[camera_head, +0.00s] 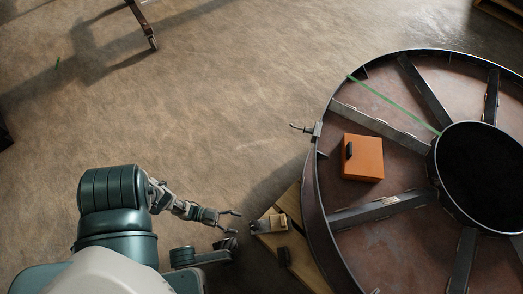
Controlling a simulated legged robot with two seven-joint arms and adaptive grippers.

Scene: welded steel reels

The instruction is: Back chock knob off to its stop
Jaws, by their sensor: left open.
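My left gripper (236,221) is open and empty in the head view, its two fingers spread and pointing right. Just to its right, a small metal fitting with a pale block (271,223) sits on the wooden chock (304,247), beside the reel's rim. A small part at the fitting's left end (257,228) may be the knob; it is too small to tell its turn or thread. A gap shows between it and my fingers. The steel reel (314,200) lies with its spoked face up.
An orange box (362,157) with a dark handle sits on the reel's face. A metal clamp-like part (313,130) sticks out from the rim. A green strip (392,102) crosses the reel.

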